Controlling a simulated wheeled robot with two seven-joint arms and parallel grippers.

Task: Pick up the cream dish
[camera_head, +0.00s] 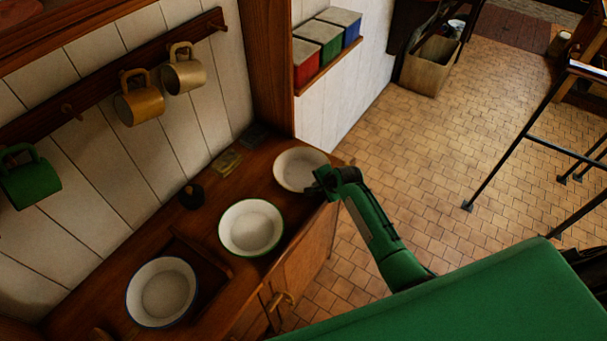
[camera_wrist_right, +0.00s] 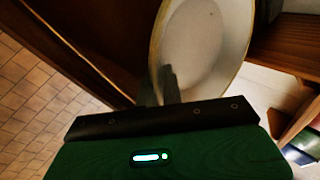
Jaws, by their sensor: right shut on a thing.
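The cream dish (camera_head: 298,167) is at the right end of the wooden counter, near its front edge. My right gripper (camera_head: 318,184) is at its near right rim, shut on that rim. In the right wrist view the dish (camera_wrist_right: 208,45) shows a pale inside and a yellowish rim, with my right gripper's finger (camera_wrist_right: 166,84) against its edge. I cannot tell whether the dish touches the counter. My left gripper is not in view.
A green-rimmed dish (camera_head: 251,228) and a blue-rimmed dish (camera_head: 162,292) stand further left on the counter (camera_head: 225,192). A small dark object (camera_head: 191,196) lies near the wall. Mugs hang above. Tiled floor (camera_head: 440,150) is open to the right.

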